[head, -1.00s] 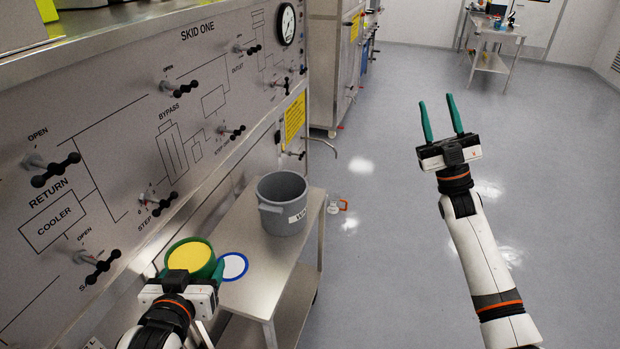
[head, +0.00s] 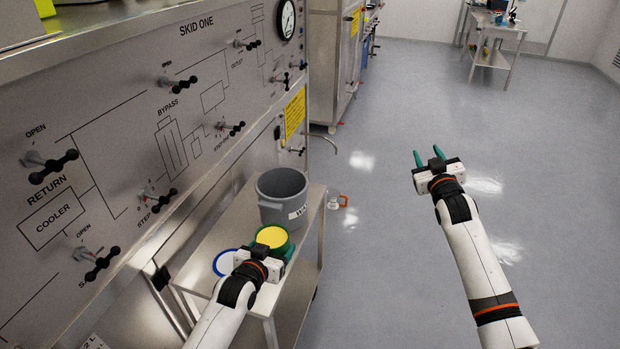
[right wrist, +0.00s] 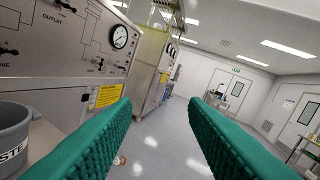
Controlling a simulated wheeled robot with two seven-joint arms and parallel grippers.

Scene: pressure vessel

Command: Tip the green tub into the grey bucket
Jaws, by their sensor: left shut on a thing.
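The green tub (head: 284,250) holds something yellow (head: 271,236) up to near its rim. My left gripper (head: 268,252) is shut on the tub and partly hides it. The tub looks roughly upright, just in front of the grey bucket (head: 270,212) in the head view; I cannot tell whether they touch. The bucket stands upright on a steel cart and has a white label. It also shows at the left edge of the right wrist view (right wrist: 12,130). My right gripper (head: 428,157) is open and empty over the floor, away from the cart.
The steel cart (head: 210,240) stands against the SKID ONE panel (head: 110,130), whose black valve handles stick out. A bent pipe (head: 325,141) juts out beyond the bucket.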

